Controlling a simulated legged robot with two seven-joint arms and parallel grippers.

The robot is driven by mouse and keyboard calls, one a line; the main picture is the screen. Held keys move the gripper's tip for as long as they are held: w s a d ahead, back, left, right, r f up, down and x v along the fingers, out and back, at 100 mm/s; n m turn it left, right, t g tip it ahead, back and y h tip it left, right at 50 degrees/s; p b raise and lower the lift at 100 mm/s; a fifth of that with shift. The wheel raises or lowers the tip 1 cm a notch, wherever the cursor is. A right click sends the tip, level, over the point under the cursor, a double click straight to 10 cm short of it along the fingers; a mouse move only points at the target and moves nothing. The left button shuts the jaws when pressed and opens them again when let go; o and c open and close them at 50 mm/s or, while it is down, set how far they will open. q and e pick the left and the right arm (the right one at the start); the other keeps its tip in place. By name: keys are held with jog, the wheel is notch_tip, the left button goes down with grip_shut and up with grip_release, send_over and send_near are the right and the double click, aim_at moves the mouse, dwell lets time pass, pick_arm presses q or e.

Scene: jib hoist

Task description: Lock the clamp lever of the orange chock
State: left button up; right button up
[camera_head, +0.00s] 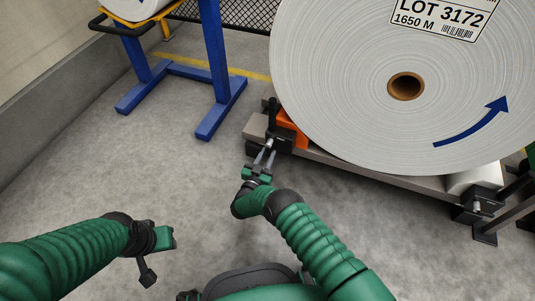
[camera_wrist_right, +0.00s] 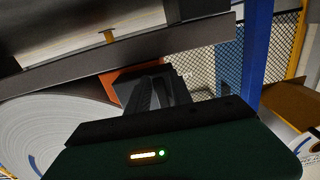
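The orange chock (camera_head: 290,130) sits against the lower left side of the big white roll in the head view, and part of it shows in the right wrist view (camera_wrist_right: 125,78). Its black clamp lever (camera_head: 272,108) stands roughly upright beside the orange body, above a dark block. My right gripper (camera_head: 265,153) is just in front of that block, its two pale fingers slightly apart. The wrist view shows its dark fingers (camera_wrist_right: 160,92) close to the chock; whether they touch it is unclear. My left gripper (camera_head: 166,238) hangs over bare floor, far from the chock; its finger gap is not clear.
The white roll (camera_head: 350,80) rests above a grey beam (camera_head: 350,169) along the floor. A blue stand (camera_head: 218,60) with a yellow top is at the upper left, before a mesh fence (camera_head: 250,14). A dark bracket (camera_head: 476,205) is at right. The left floor is clear.

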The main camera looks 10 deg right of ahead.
jog(key=shift+o, duration=0.7)
jog(key=shift+w+r, duration=0.1)
jog(key=shift+r, duration=0.15)
jog(key=p+v, duration=0.5)
jog(key=v, duration=1.2)
jog(key=shift+f+p, duration=0.15)
jog(key=shift+p, duration=0.15)
